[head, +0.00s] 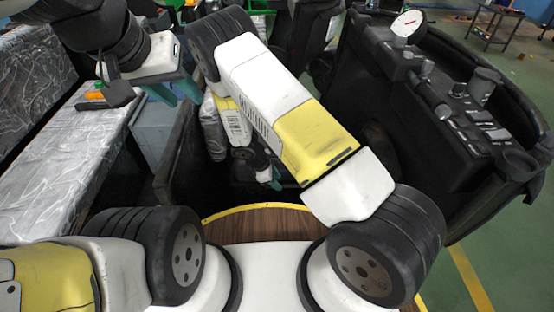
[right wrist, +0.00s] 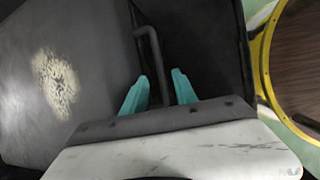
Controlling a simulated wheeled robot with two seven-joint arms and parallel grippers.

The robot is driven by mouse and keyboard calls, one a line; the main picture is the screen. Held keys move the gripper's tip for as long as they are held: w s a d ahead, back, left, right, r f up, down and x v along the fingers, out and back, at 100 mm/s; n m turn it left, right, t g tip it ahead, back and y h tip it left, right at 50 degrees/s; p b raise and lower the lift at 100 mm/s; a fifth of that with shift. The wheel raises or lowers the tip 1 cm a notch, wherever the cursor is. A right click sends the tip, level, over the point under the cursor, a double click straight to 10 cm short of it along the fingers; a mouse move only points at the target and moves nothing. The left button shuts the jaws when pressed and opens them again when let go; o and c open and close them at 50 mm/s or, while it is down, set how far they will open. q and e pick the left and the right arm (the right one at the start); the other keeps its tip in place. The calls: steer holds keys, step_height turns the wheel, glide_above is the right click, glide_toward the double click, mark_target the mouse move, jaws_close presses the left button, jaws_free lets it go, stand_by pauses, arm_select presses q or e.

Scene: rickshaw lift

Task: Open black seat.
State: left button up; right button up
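In the right wrist view, a dark panel with a worn beige patch (right wrist: 60,115) fills the left side; it looks like the black seat. A thin bent dark bar (right wrist: 150,50) runs down beside its edge. My right gripper (right wrist: 159,90) has its two teal fingers apart, with the bar's lower end between them; I cannot tell whether they touch it. In the head view my right gripper (head: 275,182) is low in the dark gap, partly hidden by my arm. My left gripper (head: 172,92) is at upper left, over the grey box, with teal fingers apart and nothing visible between them.
A plastic-wrapped bench (head: 60,180) lies at the left, with a grey box (head: 150,130) beside it. A black console with a gauge and levers (head: 440,100) stands at the right. A round wooden floor with a yellow rim (head: 262,207) is close to my base.

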steer(key=shift+x, duration=1.45)
jaws_close()
stand_by(0.3)
